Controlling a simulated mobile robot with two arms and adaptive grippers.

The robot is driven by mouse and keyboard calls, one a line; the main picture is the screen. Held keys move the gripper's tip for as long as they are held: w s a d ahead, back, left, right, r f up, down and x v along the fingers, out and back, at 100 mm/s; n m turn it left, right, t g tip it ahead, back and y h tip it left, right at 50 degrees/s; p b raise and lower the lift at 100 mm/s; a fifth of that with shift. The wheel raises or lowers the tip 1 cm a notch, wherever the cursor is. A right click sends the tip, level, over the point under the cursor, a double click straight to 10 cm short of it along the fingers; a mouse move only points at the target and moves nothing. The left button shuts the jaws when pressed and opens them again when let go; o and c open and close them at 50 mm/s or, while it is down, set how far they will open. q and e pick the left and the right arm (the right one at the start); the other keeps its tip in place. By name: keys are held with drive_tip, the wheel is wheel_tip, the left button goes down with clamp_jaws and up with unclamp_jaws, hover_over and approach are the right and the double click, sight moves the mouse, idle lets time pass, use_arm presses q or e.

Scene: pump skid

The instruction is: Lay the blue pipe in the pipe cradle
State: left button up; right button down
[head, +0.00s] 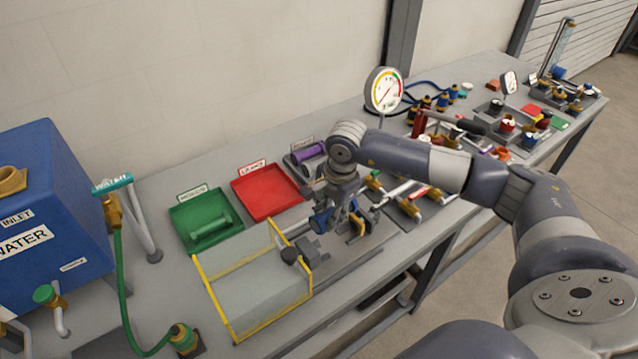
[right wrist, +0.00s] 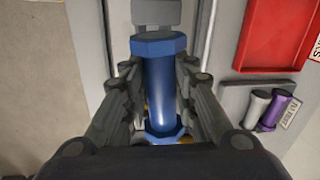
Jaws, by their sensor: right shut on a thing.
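The blue pipe (right wrist: 160,85), with a wider collar at each end, is between the fingers of my right gripper (right wrist: 155,95) in the right wrist view. In the head view my right gripper (head: 338,215) points down over the bench, shut on the blue pipe (head: 320,221), which is partly hidden by the fingers. A grey fixture with dark blocks (head: 305,248) and a yellow-brown piece (head: 357,224) sits under and beside the gripper. It may be the pipe cradle; the gripper hides much of it. I cannot tell whether the pipe touches it. My left gripper is not in view.
A clear guard with yellow edges (head: 250,285) stands close left of the gripper. A green tray (head: 183,230), a red tray (head: 262,206) and a grey holder with a purple pipe (head: 310,152) lie behind. Valves (head: 408,207) stand to the right, a gauge (head: 384,90) at the back.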

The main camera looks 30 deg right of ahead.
drive_tip(key=shift+w+d+m, duration=0.5)
drive_tip(key=shift+w+d, duration=0.05)
drive_tip(key=shift+w, duration=0.05)
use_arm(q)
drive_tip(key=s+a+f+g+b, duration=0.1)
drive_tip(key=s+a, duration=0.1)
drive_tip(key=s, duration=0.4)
use_arm(e)
drive_tip(key=shift+s+a+f, duration=0.1)
drive_tip(key=shift+s+f, duration=0.1)
drive_tip(key=shift+f, duration=0.3)
drive_tip(key=shift+s+a+f, duration=0.1)
drive_tip(key=shift+s+f, duration=0.05)
drive_tip(key=shift+f, duration=0.3)
wheel_tip(320, 180, down, 5)
drive_tip(key=b, duration=0.3)
drive_tip(key=shift+w+d+f, duration=0.1)
drive_tip(key=shift+w, duration=0.05)
wheel_tip(320, 180, down, 3)
drive_tip(key=b, duration=0.3)
drive_tip(key=shift+f+b, duration=0.2)
drive_tip(key=shift+b, duration=0.1)
drive_tip(key=shift+f, duration=0.25)
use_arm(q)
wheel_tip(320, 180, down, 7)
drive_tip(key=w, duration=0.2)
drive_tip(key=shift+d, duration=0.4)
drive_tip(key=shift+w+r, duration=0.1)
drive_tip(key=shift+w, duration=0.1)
